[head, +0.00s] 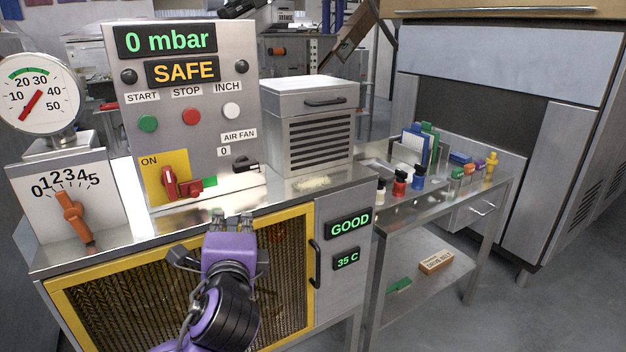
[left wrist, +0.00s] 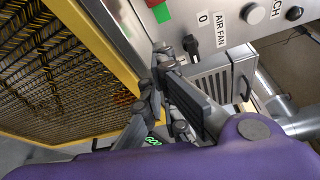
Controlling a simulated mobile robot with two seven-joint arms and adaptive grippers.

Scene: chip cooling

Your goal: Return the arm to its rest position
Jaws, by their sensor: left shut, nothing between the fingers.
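My left gripper (head: 232,218), on a purple and black arm, is in front of the yellow-framed mesh door (head: 283,270) of the metal cabinet, near its top front edge. Its fingers are shut with nothing between them. In the left wrist view the gripper (left wrist: 158,75) shows its dark fingers close beside the mesh door (left wrist: 60,60) and below the control panel (left wrist: 195,20). The control panel (head: 240,100) reads 0 mbar and SAFE. My right gripper does not show.
A dial stand (head: 100,205) and pressure gauge (head: 35,97) stand left of the panel. A vented metal box (head: 318,100) stands right of it. The cabinet display (head: 349,222) reads GOOD and 35 C.

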